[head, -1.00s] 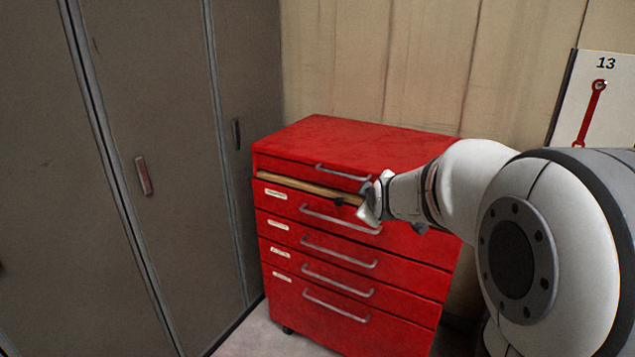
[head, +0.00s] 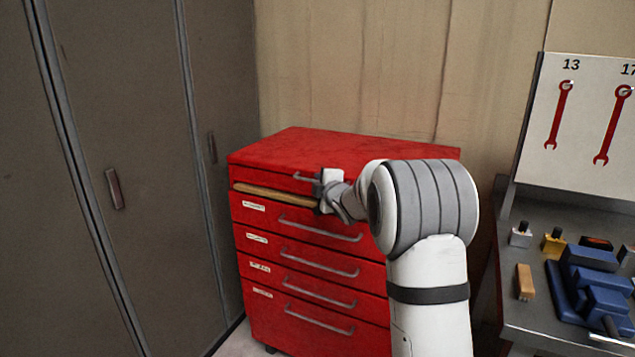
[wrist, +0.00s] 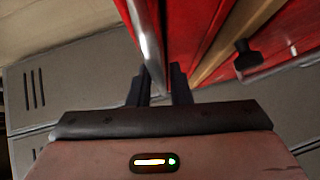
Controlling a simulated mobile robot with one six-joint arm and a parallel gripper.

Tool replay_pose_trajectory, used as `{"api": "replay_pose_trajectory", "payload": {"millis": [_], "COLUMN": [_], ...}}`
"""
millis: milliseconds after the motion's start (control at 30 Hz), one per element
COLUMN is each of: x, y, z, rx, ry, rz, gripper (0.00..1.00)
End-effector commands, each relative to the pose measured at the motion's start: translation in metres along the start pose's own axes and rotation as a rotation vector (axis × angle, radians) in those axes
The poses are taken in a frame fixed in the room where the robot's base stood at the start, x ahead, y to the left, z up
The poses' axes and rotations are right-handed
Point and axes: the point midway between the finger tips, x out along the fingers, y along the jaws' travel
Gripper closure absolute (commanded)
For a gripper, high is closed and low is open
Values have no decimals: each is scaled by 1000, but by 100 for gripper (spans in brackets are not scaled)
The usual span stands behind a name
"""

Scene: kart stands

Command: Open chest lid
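The red chest (head: 262,220) stands against the back wall with its lid (head: 310,146) down. A silver handle (head: 303,178) runs along the lid's front, its right part hidden by my gripper (head: 322,190). In the wrist view, the lid handle (wrist: 147,45) runs down toward the space between my two dark fingers (wrist: 160,90). The fingers are apart, with the bar close to the left one. I cannot tell whether they touch it.
A wooden strip (head: 270,195) runs across the front below the lid, with several handled drawers beneath. Grey lockers (head: 110,120) stand close on the left. A workbench (head: 520,310) with blue and other small objects and a wrench board (head: 590,150) are on the right.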

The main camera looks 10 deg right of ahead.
Motion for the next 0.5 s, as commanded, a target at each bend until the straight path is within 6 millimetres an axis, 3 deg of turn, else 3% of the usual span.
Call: {"api": "replay_pose_trajectory", "payload": {"millis": [333, 500], "x": [5, 4], "y": [0, 0], "z": [0, 1], "rx": [1, 1], "ry": [-1, -1], "rz": [-1, -1], "gripper": [82, 96]}}
